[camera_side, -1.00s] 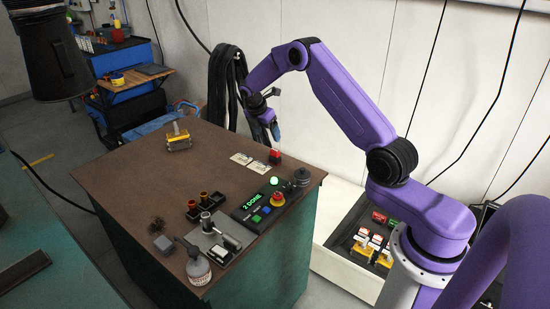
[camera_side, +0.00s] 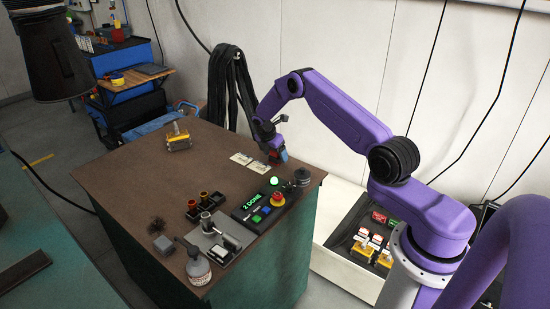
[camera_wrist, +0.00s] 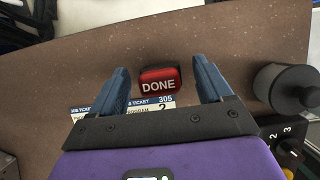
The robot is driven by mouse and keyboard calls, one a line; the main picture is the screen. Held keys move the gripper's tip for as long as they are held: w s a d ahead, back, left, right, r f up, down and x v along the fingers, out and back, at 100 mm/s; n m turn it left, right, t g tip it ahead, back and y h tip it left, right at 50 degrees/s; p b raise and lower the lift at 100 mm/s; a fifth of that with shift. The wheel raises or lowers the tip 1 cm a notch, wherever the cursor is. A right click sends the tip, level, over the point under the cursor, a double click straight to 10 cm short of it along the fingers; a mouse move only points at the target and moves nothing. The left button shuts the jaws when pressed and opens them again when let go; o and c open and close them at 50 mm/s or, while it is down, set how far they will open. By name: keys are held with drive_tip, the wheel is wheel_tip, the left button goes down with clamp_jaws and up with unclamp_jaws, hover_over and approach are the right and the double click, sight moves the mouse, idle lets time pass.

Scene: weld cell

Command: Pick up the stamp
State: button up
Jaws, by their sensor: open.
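The stamp (camera_wrist: 160,80) is a small red block marked DONE with a dark edge, seen in the wrist view on the brown table between my fingers. My gripper (camera_wrist: 162,84) is open, with one blue finger on each side of the stamp and a visible gap to each. In the side view my gripper (camera_side: 278,155) is low over the table near its right back edge and hides most of the stamp. I cannot tell whether the fingertips are level with it.
Job tickets (camera_wrist: 140,108) lie beside the stamp, partly under my gripper. A dark round knobbed object (camera_wrist: 287,88) stands to the right. A yellow part (camera_side: 179,142) sits farther left.

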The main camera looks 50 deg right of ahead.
drive_tip(key=shift+d+f, duration=0.1)
drive_tip(key=shift+f, duration=0.05)
drive_tip(key=c, duration=1.1)
drive_tip(key=shift+c, duration=0.3)
drive_tip(key=shift+r, duration=0.75)
drive_tip(key=s+a+r, duration=0.2)
drive_tip(key=s+r, duration=0.3)
drive_tip(key=s, duration=0.1)
drive_tip(key=s+a+r, duration=0.3)
drive_tip(key=s+r, duration=0.3)
drive_tip(key=shift+s+a+r, duration=0.25)
drive_tip(key=shift+s+a, duration=0.1)
drive_tip(key=shift+s, duration=0.05)
